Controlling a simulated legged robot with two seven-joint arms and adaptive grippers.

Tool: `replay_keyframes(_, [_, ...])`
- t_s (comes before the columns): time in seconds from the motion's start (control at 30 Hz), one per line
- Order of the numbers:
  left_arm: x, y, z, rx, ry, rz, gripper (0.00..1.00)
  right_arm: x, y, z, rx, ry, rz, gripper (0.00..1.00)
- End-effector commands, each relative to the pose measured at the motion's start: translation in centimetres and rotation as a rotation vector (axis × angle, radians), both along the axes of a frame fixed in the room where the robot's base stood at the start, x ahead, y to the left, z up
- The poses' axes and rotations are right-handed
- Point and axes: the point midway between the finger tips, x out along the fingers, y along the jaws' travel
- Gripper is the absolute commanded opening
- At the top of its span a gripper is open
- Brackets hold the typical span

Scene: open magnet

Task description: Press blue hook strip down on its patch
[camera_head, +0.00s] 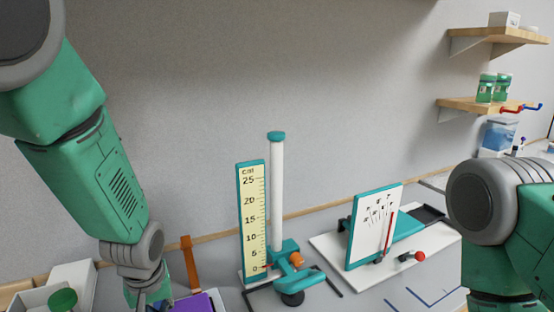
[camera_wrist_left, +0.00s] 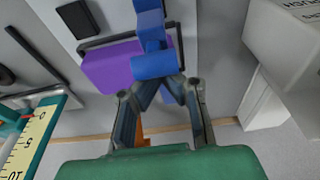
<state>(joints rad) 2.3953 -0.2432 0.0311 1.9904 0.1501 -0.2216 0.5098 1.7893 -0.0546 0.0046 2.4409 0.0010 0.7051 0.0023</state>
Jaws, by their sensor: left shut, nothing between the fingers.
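In the left wrist view, the blue hook strip (camera_wrist_left: 150,22) runs down from the top middle and ends in a thick rounded blue part (camera_wrist_left: 154,65) in front of a purple block (camera_wrist_left: 100,72). My left gripper (camera_wrist_left: 160,88) is shut, its fingertips close together at the lower edge of that blue part; I cannot tell whether they touch it. The patch under the strip is hidden. In the head view my left gripper (camera_head: 150,299) is partly cut off at the bottom edge, beside the purple block (camera_head: 197,303). My right gripper is out of view.
A ruler stand (camera_head: 252,215) with a white column stands right of the purple block. A white board (camera_head: 372,225) with a red pointer stands farther right. An orange strap (camera_head: 190,264) rises behind the block. White boxes (camera_head: 76,279) stand at the left.

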Motion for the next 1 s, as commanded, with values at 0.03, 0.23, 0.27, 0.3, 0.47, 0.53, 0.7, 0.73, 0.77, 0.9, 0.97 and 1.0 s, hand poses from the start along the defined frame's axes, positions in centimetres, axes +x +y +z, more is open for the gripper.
replay_keyframes(0.03, [-0.2, -0.1, 0.7, -0.001, 0.005, -0.001, 0.00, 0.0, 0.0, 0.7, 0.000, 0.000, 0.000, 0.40])
replay_keyframes(0.23, [-0.4, -0.1, 2.1, 0.000, 0.006, -0.002, 0.00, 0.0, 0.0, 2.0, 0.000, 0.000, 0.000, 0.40])
replay_keyframes(0.27, [-0.4, -0.1, 2.3, 0.000, 0.006, -0.002, 0.00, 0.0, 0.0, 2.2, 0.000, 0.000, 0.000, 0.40])
replay_keyframes(0.3, [-0.4, -0.1, 2.6, -0.001, 0.007, -0.002, 0.00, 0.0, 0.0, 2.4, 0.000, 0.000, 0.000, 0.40])
replay_keyframes(0.47, [-0.3, -0.1, 3.7, 0.000, 0.006, -0.002, 0.00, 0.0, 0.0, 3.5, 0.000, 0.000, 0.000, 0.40])
replay_keyframes(0.53, [-0.3, -0.1, 4.2, -0.001, 0.006, -0.002, 0.00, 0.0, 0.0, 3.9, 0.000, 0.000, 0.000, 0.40])
replay_keyframes(0.7, [-0.1, -0.1, 5.3, -0.001, 0.005, -0.001, 0.00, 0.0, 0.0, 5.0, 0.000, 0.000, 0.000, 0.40])
replay_keyframes(0.73, [-0.1, -0.1, 5.5, -0.001, 0.005, -0.001, 0.00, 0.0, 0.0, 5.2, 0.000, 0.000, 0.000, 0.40])
replay_keyframes(0.77, [-0.1, -0.1, 5.7, -0.001, 0.005, -0.001, 0.00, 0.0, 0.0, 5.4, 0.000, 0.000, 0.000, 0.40])
replay_keyframes(0.9, [-0.1, 0.0, 6.7, -0.001, 0.005, -0.001, 0.00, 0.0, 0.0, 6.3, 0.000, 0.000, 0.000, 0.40])
replay_keyframes(0.97, [-0.1, 0.0, 7.1, -0.001, 0.005, -0.001, 0.00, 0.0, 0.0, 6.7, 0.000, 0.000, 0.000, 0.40])
replay_keyframes(1.0, [-0.1, 0.0, 7.4, -0.001, 0.005, -0.001, 0.00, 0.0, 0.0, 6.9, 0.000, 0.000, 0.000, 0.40])
